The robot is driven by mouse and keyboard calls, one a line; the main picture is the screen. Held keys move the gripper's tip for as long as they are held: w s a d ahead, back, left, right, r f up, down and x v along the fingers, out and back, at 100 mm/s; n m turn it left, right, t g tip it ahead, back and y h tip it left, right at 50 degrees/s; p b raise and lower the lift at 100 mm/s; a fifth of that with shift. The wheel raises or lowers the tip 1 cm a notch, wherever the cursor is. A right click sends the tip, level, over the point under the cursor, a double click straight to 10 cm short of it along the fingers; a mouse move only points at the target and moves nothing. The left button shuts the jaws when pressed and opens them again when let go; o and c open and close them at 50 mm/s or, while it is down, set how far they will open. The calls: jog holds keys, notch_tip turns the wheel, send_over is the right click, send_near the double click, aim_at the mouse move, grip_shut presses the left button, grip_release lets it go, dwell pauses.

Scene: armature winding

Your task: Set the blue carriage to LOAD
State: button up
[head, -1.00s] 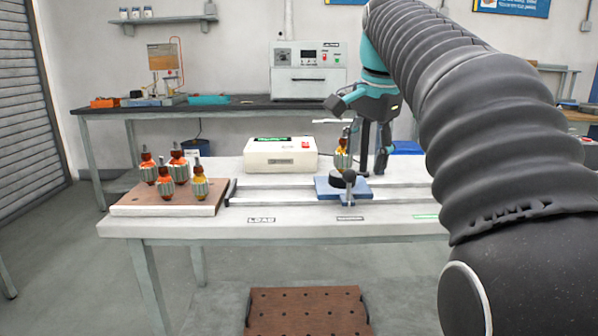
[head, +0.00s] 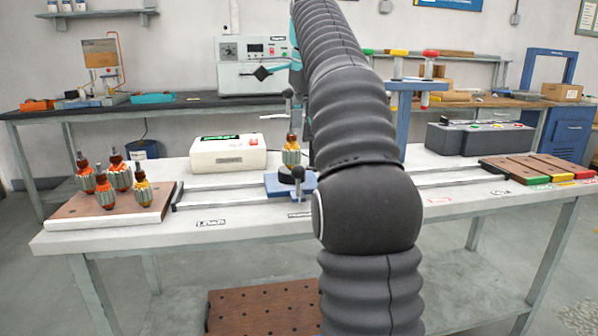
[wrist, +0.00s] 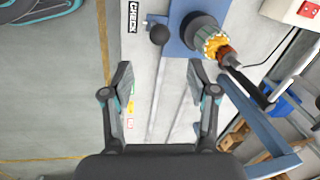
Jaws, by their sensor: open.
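The blue carriage (head: 277,184) sits on the rails above the middle table label, well right of the LOAD label (head: 211,223). It carries an upright armature (head: 291,155) with an orange top, and a black ball knob (head: 298,172) stands at its front. In the wrist view the blue carriage (wrist: 177,44) is at the top, beside the CHECK label (wrist: 132,17), with the ball knob (wrist: 160,34) near its edge. My gripper (wrist: 160,78) is open and empty; the knob shows beyond the gap between its fingertips, apart from them. In the head view my arm hides the gripper.
A brown board (head: 110,207) with several armatures stands at the rails' left end. A white box with a green display (head: 228,152) stands behind the rails. A grey box (head: 478,138) and a tray with coloured tabs (head: 540,168) are at right. The left rails (head: 215,195) look clear.

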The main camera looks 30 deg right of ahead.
aim_at(299, 166)
jog(key=f, duration=0.3)
jog(key=w+f+b, duration=0.1)
jog(key=f, duration=0.3)
jog(key=w+f+b, duration=0.1)
jog(key=f, duration=0.3)
jog(key=shift+d+f, duration=0.1)
jog(key=shift+f, duration=0.1)
grip_shut()
